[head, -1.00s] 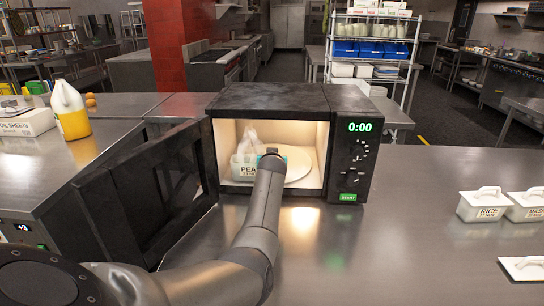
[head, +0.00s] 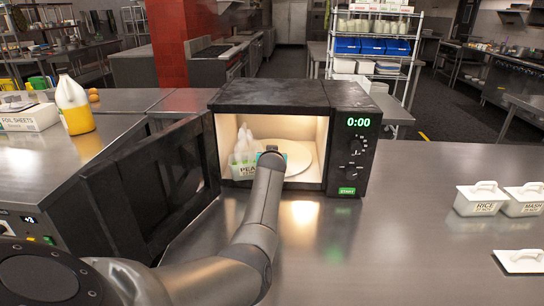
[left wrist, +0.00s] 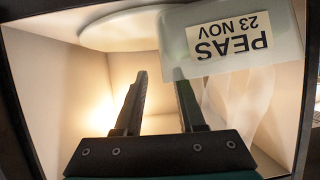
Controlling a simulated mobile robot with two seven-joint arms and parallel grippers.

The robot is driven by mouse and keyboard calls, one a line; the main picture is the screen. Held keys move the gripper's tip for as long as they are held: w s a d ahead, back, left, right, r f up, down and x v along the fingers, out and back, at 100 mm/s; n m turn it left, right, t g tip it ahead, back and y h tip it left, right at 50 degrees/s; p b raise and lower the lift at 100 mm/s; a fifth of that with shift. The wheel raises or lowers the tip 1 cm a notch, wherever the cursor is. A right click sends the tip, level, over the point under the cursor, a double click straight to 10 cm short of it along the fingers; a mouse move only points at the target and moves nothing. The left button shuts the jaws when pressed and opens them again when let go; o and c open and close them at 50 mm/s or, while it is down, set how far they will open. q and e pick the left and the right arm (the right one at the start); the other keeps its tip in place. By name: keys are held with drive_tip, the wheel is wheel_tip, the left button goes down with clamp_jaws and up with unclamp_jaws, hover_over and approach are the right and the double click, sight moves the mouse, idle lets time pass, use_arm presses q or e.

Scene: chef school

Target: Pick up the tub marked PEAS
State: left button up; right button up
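The tub marked PEAS (head: 243,171) is pale, with a printed label, and stands inside the open microwave (head: 270,98) at the left of the round plate (head: 296,158). Pale wisps rise above it. In the left wrist view the PEAS tub (left wrist: 236,60) appears upside down at the upper right. My left gripper (left wrist: 158,80) is open there, its fingers apart with nothing between them. One finger is close beside the tub; I cannot tell if they touch. My right gripper is out of view.
The microwave door (head: 160,195) stands open at the left, close to my arm. White lidded tubs marked RICE (head: 481,200) and MASH (head: 526,200) and a loose white lid (head: 521,261) are at the right. The counter (head: 410,215) between is clear.

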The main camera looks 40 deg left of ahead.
use_arm(q)
drive_tip(key=shift+s+d+r+p, duration=0.25)
drive_tip(key=shift+s+d+p, duration=0.05)
drive_tip(key=p+v, duration=0.3)
drive_tip(key=v, duration=1.1)
drive_tip(key=shift+s+p, duration=0.2)
drive_tip(key=shift+p, duration=0.15)
